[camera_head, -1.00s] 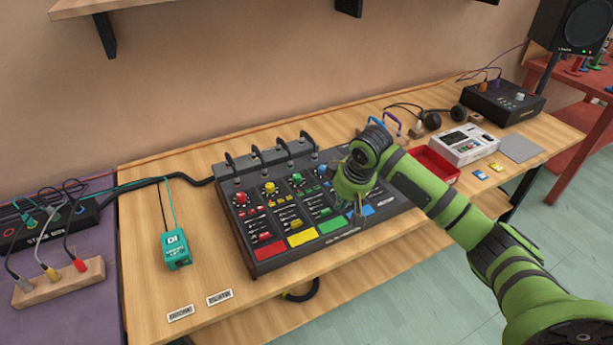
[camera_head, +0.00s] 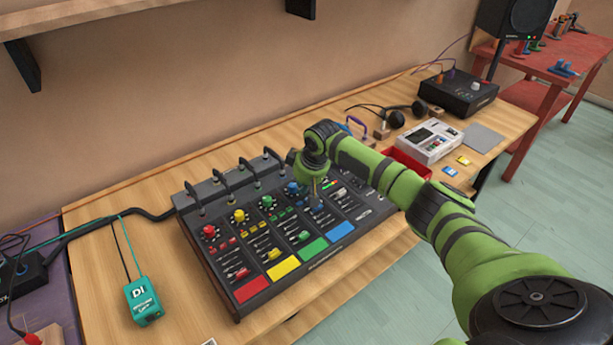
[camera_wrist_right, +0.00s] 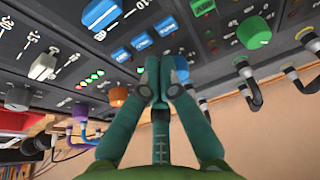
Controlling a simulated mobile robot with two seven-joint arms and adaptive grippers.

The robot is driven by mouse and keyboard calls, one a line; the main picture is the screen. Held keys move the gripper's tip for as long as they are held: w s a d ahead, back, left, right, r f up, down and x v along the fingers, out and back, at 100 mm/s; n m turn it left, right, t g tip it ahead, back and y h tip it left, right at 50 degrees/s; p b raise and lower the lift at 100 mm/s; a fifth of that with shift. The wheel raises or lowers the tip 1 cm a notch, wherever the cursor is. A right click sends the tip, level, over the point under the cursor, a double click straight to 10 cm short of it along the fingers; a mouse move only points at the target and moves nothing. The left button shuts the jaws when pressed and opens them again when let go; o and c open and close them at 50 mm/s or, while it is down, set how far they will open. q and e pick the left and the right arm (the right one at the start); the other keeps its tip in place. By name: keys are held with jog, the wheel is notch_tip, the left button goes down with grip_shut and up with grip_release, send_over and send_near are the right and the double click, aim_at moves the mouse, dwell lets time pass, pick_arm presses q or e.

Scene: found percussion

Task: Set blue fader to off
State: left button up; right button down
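The black mixer (camera_head: 330,250) lies on the wooden table with red, yellow, green and blue pads; the blue pad (camera_head: 341,232) is at its front right. My right gripper (camera_head: 316,203) points down over the blue channel, behind that pad. In the right wrist view its fingertips (camera_wrist_right: 161,75) are together, with nothing visible between them. The blue fader cap (camera_wrist_right: 101,14) shows there, up and left of the fingertips and apart from them, beside a printed scale. Blue buttons (camera_wrist_right: 142,41) lie nearer the fingers. In the head view the gripper obscures the fader. My left gripper is out of view.
A white fader cap (camera_wrist_right: 43,66) and an orange knob (camera_wrist_right: 18,97) are left of the fingers; a green knob (camera_wrist_right: 254,32) is right. Cable plugs (camera_head: 242,165) stand along the mixer's back. A teal DI box (camera_head: 143,302) stands left of the mixer, with bare table between.

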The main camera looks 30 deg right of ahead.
aim_at(328, 220)
jog(key=shift+s+d+f+p, duration=0.1)
jog(key=shift+s+f+p, duration=0.05)
jog(key=shift+s+p, duration=1)
jog(key=shift+s, duration=0.4)
jog(key=shift+s+f, duration=0.1)
jog(key=shift+s, duration=0.3)
